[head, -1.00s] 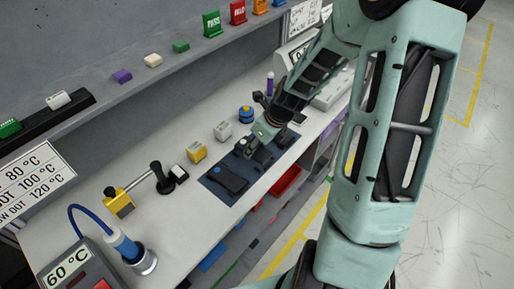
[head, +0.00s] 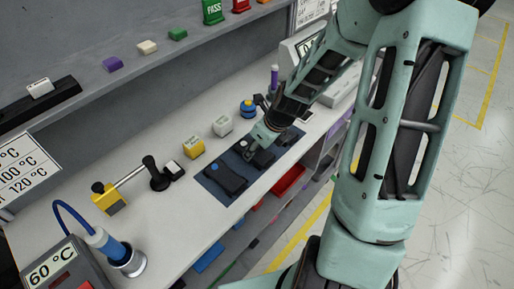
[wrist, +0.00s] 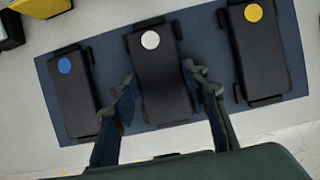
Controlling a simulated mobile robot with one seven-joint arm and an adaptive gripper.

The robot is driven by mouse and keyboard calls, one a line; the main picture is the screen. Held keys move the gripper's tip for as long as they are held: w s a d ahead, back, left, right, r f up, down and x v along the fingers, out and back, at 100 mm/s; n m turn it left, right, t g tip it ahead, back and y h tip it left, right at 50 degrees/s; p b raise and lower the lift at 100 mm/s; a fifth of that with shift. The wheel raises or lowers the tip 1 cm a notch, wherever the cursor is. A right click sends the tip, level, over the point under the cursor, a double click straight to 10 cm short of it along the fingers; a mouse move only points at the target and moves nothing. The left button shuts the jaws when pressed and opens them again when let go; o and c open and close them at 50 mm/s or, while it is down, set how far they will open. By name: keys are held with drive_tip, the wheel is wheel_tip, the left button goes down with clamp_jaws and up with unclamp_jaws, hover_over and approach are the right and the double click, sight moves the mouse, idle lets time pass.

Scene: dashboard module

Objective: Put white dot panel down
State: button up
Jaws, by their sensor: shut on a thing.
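The white dot panel (wrist: 163,88) is a dark block with a white round dot at its far end. It sits over the middle of the dark blue mat (wrist: 110,117), between the blue dot panel (wrist: 75,95) and the yellow dot panel (wrist: 260,50). My gripper (wrist: 166,96) is shut on the white dot panel, with one finger along each long side. The panel looks level and at or very near the mat; I cannot tell whether it touches. In the head view my gripper (head: 259,146) is over the mat and hides part of the panel.
A black-handled clamp (head: 155,173) is to the left. A red bin (head: 289,179) is below the bench's front edge. The mat's neighbouring panels leave narrow gaps.

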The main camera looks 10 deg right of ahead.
drive_tip(key=shift+f, duration=0.2)
drive_tip(key=o, duration=1.2)
